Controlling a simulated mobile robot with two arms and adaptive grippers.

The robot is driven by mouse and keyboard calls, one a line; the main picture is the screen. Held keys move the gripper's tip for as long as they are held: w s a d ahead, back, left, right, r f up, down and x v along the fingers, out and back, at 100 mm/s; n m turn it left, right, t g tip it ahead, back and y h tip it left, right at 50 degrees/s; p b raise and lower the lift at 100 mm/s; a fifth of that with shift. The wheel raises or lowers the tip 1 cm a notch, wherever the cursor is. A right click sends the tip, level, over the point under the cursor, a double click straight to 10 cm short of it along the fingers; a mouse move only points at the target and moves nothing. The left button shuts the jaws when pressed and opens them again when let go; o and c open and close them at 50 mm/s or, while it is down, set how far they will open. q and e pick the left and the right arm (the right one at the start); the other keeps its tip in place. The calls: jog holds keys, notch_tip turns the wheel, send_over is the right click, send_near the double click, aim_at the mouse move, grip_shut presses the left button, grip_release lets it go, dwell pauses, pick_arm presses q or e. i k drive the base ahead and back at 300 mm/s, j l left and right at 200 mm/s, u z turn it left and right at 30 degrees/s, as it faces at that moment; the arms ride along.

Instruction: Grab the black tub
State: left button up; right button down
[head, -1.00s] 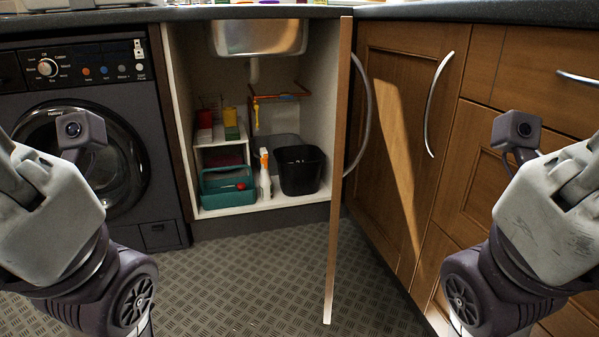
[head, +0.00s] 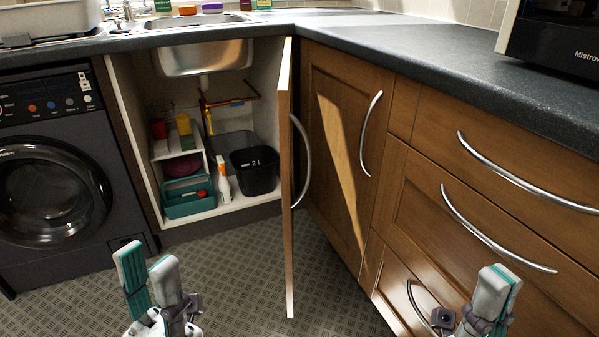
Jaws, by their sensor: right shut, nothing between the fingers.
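The black tub (head: 254,178), marked "2 L", stands upright inside the open cabinet under the sink, at the right of the cabinet floor. The open cabinet door (head: 287,200) stands just right of it in the picture. My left gripper (head: 147,258) is low at the left, in front of the cabinet and well short of the tub. Its two fingers stand apart with nothing between them. My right gripper (head: 497,272) is low at the right, in front of the drawers. Its fingers are together and empty.
A white-and-orange spray bottle (head: 223,184) stands left of the tub, then a teal caddy (head: 188,198). A grey bin (head: 232,146) is behind. An orange-brown rail (head: 230,101) hangs above. A washing machine (head: 50,190) is at the left. The patterned floor (head: 235,275) before the cabinet is clear.

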aim_at(256, 172)
jog(key=i+j+z, duration=0.1)
jog(key=j+z, duration=0.15)
jog(key=z, duration=0.15)
jog(key=j+z, duration=0.35)
jog(key=i+j+z, duration=0.1)
jog(key=j+z, duration=0.15)
jog(key=z, duration=0.15)
jog(key=j+z, duration=0.25)
jog(key=z, duration=0.15)
jog(key=j, duration=0.45)
jog(key=k+j+z, duration=0.15)
jog(key=j, duration=0.3)
jog(key=k+j, duration=0.1)
jog(key=j, duration=0.35)
jog(key=k+j+z, duration=0.15)
jog(key=j, duration=0.75)
jog(key=i+j, duration=0.1)
jog(key=j, duration=0.2)
jog(key=i+j, duration=0.15)
jog(key=j, duration=0.15)
jog(key=z, duration=0.05)
